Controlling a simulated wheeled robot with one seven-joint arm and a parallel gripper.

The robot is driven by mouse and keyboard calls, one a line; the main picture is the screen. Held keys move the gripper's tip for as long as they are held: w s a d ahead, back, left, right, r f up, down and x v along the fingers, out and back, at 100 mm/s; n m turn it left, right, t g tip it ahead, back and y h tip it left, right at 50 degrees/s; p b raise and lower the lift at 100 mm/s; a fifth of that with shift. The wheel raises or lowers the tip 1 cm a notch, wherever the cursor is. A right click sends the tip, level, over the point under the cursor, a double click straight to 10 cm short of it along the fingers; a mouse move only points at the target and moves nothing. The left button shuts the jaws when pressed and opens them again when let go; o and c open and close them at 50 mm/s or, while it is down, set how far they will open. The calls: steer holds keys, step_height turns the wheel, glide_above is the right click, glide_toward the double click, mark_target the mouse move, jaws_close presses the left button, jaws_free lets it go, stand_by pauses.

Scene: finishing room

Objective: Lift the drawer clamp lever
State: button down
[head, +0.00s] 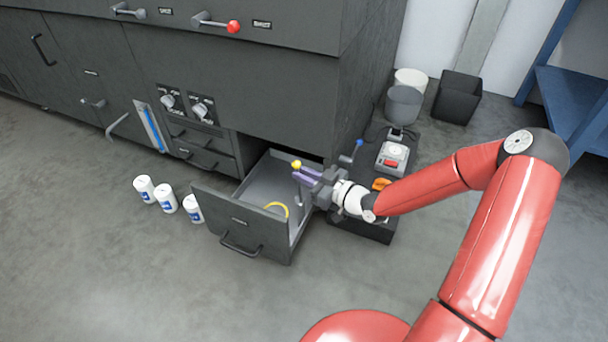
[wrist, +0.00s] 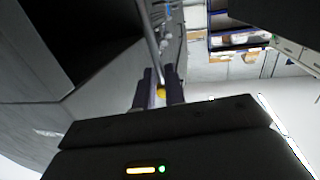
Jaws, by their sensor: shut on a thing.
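The drawer (head: 240,222) is pulled out of the low dark cabinet. The clamp lever shows as a yellow knob (head: 297,164) above the open drawer, with a thin grey stem beneath it. My gripper (head: 304,174) reaches in from the right over the drawer's right side. Its purple fingers are shut on the lever near the knob. In the wrist view the yellow knob (wrist: 161,93) shows between the two fingers, and a grey rod runs up past them. The fingers hide part of the lever, and where its base is fixed is unclear.
A curved yellow thing (head: 278,207) lies in the drawer. Several white canisters (head: 167,202) stand on the floor to its left. A red-buttoned box (head: 393,157) and a blue-knobbed lever (head: 351,151) are right of my gripper. Open floor lies in front.

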steer(key=shift+f, duration=0.1)
steer(key=c, duration=1.5)
jaws_free()
steer(key=shift+o, duration=0.2)
steer(key=p+v, duration=0.1)
steer(key=v, duration=0.7)
steer(key=shift+w, duration=0.1)
